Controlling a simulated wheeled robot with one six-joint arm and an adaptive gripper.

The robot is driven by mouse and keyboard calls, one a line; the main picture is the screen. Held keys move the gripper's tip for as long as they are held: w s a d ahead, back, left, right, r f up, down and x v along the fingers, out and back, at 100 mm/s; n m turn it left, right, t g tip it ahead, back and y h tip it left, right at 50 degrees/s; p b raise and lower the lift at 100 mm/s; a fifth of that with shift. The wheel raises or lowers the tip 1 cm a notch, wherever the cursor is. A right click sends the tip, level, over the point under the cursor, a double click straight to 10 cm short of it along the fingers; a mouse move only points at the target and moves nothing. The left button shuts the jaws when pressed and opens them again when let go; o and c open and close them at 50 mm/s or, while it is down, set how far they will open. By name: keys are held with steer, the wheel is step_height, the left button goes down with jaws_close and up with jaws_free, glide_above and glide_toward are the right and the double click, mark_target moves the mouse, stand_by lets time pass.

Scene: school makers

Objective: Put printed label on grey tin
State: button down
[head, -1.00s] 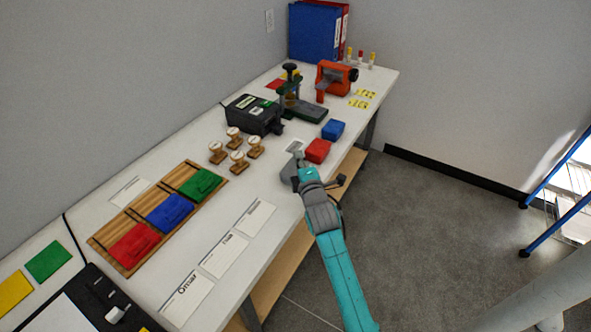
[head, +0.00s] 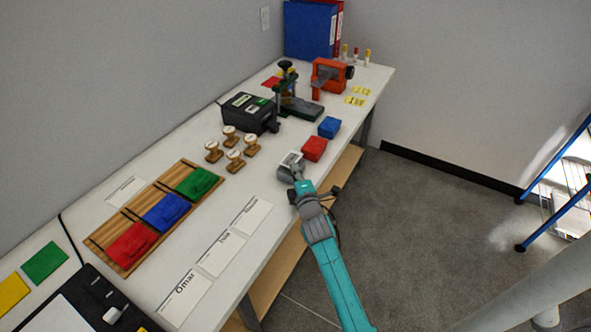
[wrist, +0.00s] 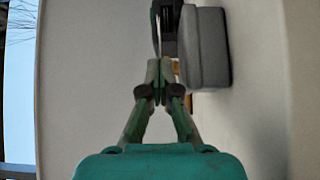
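My gripper (head: 291,168) is low over the front edge of the bench, and its fingers are close together in the wrist view (wrist: 160,80).
A red block (head: 314,148) and a blue block (head: 329,127) stand close by, right of the gripper. Several wooden stamps (head: 234,157) and a black label printer (head: 250,113) are behind. Name cards (head: 222,252) lie along the front edge.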

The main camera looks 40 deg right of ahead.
steer(key=shift+f, duration=0.4)
steer(key=c, duration=1.6)
jaws_free()
steer(key=shift+r, duration=0.15)
steer(key=v, duration=1.2)
steer(key=shift+r, duration=0.5)
steer(key=shift+a, duration=0.1)
